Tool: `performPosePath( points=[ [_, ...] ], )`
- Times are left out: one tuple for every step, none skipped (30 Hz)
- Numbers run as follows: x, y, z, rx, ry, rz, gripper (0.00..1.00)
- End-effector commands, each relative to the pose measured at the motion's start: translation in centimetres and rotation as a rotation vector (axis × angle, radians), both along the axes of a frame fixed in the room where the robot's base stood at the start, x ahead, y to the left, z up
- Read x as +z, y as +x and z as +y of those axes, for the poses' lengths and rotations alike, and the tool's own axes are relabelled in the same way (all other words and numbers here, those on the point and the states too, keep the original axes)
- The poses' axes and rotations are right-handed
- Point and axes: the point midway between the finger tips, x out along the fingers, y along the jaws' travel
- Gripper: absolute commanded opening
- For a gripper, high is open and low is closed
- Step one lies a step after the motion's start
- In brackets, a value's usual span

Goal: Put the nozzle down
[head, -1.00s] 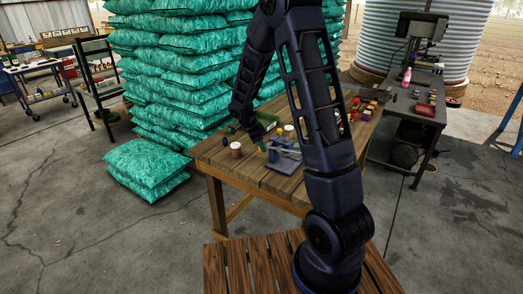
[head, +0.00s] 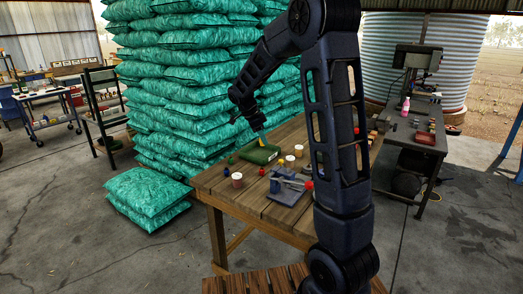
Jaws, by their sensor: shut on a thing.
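My gripper (head: 259,132) is in the head view, pointing down above the left back part of the wooden table (head: 262,206). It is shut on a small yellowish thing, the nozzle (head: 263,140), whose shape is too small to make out. The nozzle's lower end is just over a green tray (head: 252,155) with a pale label on its front. Whether it touches the tray cannot be told.
White cups (head: 237,180), small coloured pieces and a grey-blue fixture (head: 288,186) stand on the table near the tray. Stacked green sacks (head: 180,100) rise close behind. A dark bench (head: 410,135) is at the right. My arm hides the table's right part.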

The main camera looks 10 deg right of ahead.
Motion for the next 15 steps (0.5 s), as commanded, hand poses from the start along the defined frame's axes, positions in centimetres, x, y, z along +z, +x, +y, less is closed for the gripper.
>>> performPosePath(
  points=[
    [0.1, 1.2, -0.1, -0.009, 0.000, -0.001, 0.03],
    [0.2, 2.0, -0.2, -0.013, 0.000, 0.001, 0.03],
    [0.3, 3.1, -0.3, -0.022, 0.000, 0.000, 0.03],
    [0.4, 4.0, -0.4, -0.029, 0.000, 0.000, 0.03],
    [0.5, 4.9, -0.6, -0.036, 0.000, 0.000, 0.03],
    [0.6, 6.2, -0.7, -0.044, 0.001, 0.001, 0.03],
    [0.7, 7.2, -0.8, -0.050, 0.002, 0.001, 0.03],
    [0.8, 8.1, -1.0, -0.056, 0.001, 0.001, 0.03],
    [0.9, 9.3, -1.2, -0.065, 0.001, 0.001, 0.03],
    [0.9, 10.2, -1.4, -0.072, 0.001, 0.001, 0.03],
    [0.9, 11.1, -1.6, -0.077, 0.001, 0.001, 0.03],
    [1.0, 12.3, -1.8, -0.084, 0.002, 0.002, 0.03],
    [1.0, 13.1, -2.0, -0.089, 0.002, 0.002, 0.03],
    [1.0, 14.0, -2.2, -0.095, 0.002, 0.001, 0.03],
    [1.0, 15.2, -2.4, -0.102, 0.001, -0.001, 0.03]
  ],
)
